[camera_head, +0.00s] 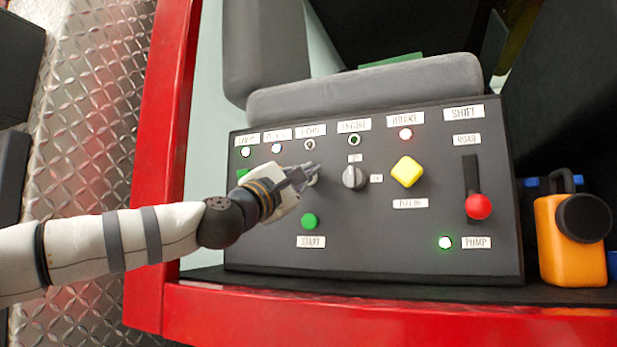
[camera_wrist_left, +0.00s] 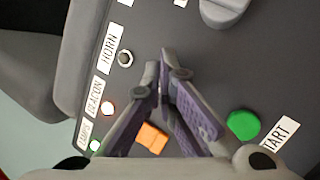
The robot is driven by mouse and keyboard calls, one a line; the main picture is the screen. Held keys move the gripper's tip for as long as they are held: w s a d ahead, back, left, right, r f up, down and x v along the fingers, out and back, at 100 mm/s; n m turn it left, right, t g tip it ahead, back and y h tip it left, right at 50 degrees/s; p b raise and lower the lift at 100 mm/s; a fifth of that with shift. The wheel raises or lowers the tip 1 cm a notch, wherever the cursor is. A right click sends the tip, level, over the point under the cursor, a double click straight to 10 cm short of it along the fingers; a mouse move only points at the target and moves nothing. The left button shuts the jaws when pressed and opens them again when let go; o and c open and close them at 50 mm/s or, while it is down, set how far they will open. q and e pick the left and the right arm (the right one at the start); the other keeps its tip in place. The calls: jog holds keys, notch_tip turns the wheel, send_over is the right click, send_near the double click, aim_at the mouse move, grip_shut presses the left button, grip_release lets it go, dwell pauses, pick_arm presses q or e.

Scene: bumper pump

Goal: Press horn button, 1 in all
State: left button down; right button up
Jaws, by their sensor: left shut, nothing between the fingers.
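The HORN label and the small unlit round fitting under it (camera_head: 309,144) are in the upper left of the grey control panel (camera_head: 440,262). The fitting also shows in the left wrist view (camera_wrist_left: 125,58), just left of my fingertips. My left gripper (camera_head: 310,172) is shut and empty, its tips at the panel below the HORN label. A pale round edge shows beside the tips; the fingers hide most of it, and I cannot tell if it is the horn button or if they touch it. In the left wrist view the fingertips (camera_wrist_left: 162,72) cover that spot.
A grey knob (camera_head: 354,177) is close right of the tips, and a green START button (camera_head: 309,221) is below. An orange switch (camera_wrist_left: 150,138) shows between the fingers. Farther right are a yellow knob (camera_head: 407,171), a red-tipped lever (camera_head: 478,206) and an orange container (camera_head: 570,250).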

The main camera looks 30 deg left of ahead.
pick_arm(q)
jog(key=s+p, duration=0.1)
jog(key=s, duration=0.4)
jog(key=shift+d+p, duration=0.15)
jog(key=shift+p, duration=0.25)
pick_arm(e)
jog(key=shift+w+r+t, duration=0.4)
jog(key=shift+w+r, duration=0.6)
jog(key=shift+r, duration=0.1)
